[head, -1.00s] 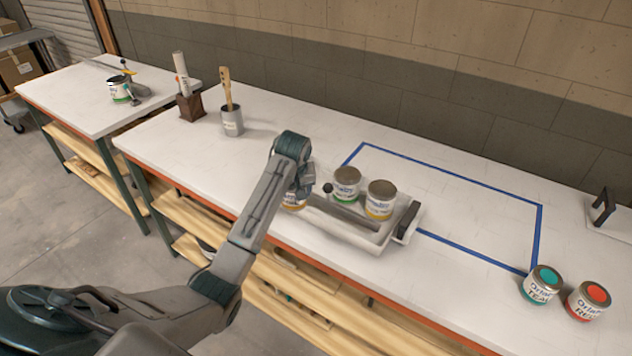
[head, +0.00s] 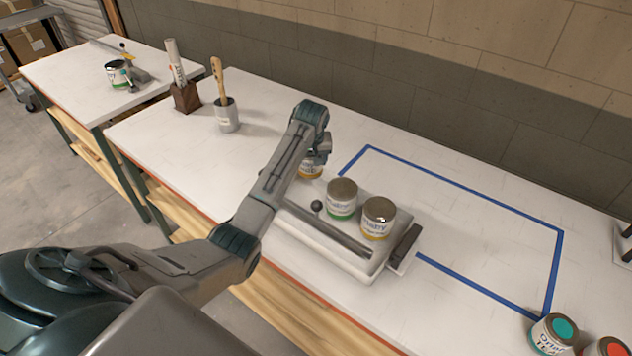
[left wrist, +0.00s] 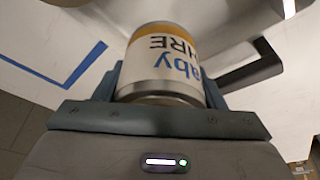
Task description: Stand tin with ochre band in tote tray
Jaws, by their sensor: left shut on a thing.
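My left gripper (head: 316,155) is shut on a tin with an ochre band (head: 310,170), mostly hidden behind the gripper. In the left wrist view the same tin (left wrist: 168,60) sits between the jaws, its label upside down in the picture, with part of the word ending "HRE" showing. The tote tray (head: 325,243) is white, with a dark handle at its right end. The held tin is beyond the tray's back left part; I cannot tell its exact height. A green-banded tin (head: 342,198) and a yellow-banded tin (head: 378,218) stand upright in the tray. My right gripper is out of view.
A blue tape outline (head: 480,192) lies right of the tray. A teal-lidded tin (head: 553,337) and a red-lidded tin (head: 606,347) stand at the lower right. A grey cup with a brush (head: 227,114) and a wooden block (head: 186,97) stand at the left.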

